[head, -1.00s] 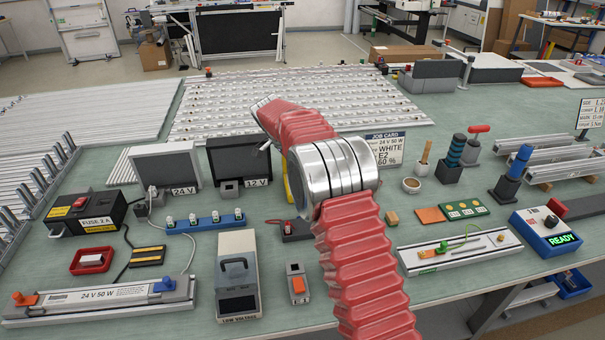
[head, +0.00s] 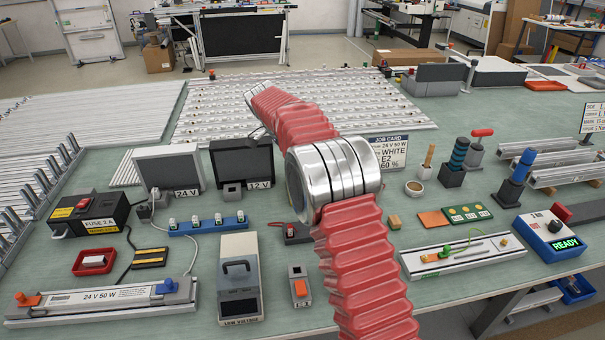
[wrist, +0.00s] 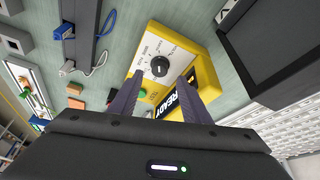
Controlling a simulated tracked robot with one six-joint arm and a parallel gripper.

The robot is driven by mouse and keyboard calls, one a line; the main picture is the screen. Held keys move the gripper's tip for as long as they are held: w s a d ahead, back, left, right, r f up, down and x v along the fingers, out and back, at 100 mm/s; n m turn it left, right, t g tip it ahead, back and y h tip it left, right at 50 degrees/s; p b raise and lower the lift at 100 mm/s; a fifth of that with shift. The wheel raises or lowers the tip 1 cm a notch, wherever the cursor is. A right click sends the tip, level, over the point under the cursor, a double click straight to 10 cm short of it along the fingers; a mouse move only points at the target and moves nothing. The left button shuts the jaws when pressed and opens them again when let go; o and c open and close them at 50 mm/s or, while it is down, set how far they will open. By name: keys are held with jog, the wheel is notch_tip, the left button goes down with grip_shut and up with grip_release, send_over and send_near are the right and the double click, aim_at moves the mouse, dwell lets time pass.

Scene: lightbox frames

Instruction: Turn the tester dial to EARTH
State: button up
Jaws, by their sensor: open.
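The tester (wrist: 165,65) is a yellow box with a white face in the wrist view. Its round black dial (wrist: 160,67) sits near the middle of that face, with small labels around it that I cannot read clearly. I cannot tell which label the dial points to. A dark display (wrist: 166,103) on the tester reads READY. My gripper (wrist: 163,76) is open, its two dark fingers apart, one toward each side of the tester below the dial. Nothing is between them, and contact is not clear. In the head view my red-sleeved arm hides the tester and the fingers.
A dark monitor (wrist: 275,45) stands close right of the tester in the wrist view. In the head view, the 12 V screen (head: 240,162), job card (head: 385,155), blue READY box (head: 550,237) and low-voltage unit (head: 240,280) stand around my arm.

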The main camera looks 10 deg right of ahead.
jog(key=v, duration=0.8)
jog(key=shift+r, duration=0.3)
jog(key=shift+a, duration=0.1)
jog(key=s+a+f+n+y, duration=0.1)
jog(key=s+f+n, duration=0.5)
jog(key=n, duration=0.3)
jog(key=s+d+r+n+t+y, duration=0.1)
jog(key=s+d+r, duration=0.1)
jog(key=s, duration=1)
jog(key=s+d+r+n+t+y, duration=0.1)
jog(key=s+d+r+n, duration=0.1)
jog(key=s, duration=1.1)
jog(key=s+d+r+n+t+y, duration=0.1)
jog(key=s+d+r+n+t, duration=0.1)
jog(key=s, duration=1.1)
jog(key=shift+s+d+r, duration=0.15)
jog(key=shift+d+r, duration=0.4)
jog(key=shift+r, duration=0.2)
